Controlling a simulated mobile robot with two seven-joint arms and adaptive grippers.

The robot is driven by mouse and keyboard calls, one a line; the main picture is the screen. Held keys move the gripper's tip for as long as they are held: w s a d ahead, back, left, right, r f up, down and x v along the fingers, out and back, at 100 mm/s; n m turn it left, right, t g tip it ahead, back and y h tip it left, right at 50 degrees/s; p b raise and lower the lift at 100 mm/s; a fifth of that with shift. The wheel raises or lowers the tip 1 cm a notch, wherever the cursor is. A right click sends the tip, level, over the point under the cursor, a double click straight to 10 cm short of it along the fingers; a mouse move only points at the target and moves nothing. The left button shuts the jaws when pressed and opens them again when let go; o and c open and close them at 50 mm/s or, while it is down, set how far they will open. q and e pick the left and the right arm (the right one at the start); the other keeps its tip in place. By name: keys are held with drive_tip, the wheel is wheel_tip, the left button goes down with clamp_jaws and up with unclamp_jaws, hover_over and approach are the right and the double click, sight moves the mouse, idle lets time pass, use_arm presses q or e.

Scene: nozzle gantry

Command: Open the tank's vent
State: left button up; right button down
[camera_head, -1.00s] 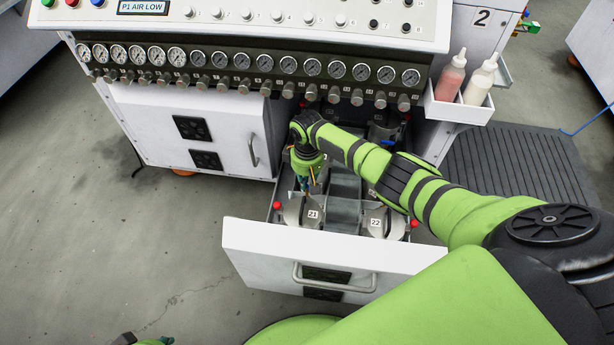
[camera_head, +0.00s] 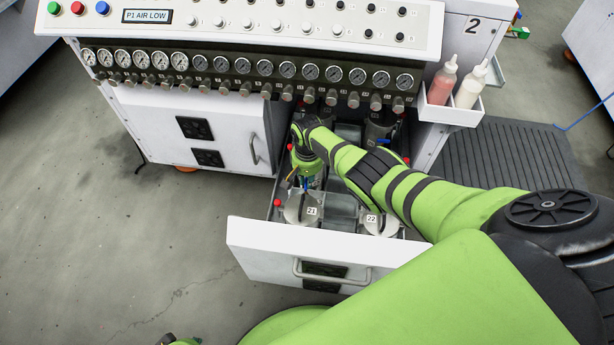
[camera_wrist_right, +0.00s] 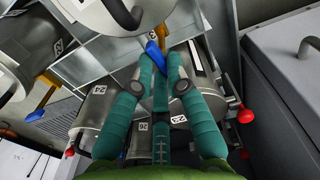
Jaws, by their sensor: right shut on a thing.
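My right gripper (camera_wrist_right: 152,72) is shut on a blue lever (camera_wrist_right: 156,58) in the right wrist view. The lever sits among metal tanks, between the teal fingertips. In the head view, my right gripper (camera_head: 312,183) reaches down into the open drawer (camera_head: 310,252), behind the tank labelled 21 (camera_head: 298,209); its fingertips are mostly hidden by my wrist. The tank labelled 22 (camera_head: 378,224) is to the right, partly behind my arm. Only a sliver of my left arm shows at the bottom edge.
The console with gauges (camera_head: 250,68) overhangs the drawer's back. Two bottles (camera_head: 468,88) stand in a side holder at right. Floor at left is clear.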

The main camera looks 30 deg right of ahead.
use_arm(q)
drive_tip(key=shift+s+f, duration=0.15)
drive_tip(key=shift+f, duration=0.2)
use_arm(e)
drive_tip(key=shift+m, duration=0.5)
use_arm(q)
drive_tip(key=shift+s+f, duration=0.1)
use_arm(e)
drive_tip(key=c, duration=1.2)
unclamp_jaws()
drive_tip(key=shift+r, duration=0.1)
wheel_tip(320, 180, up, 12)
drive_tip(key=shift+f, duration=0.1)
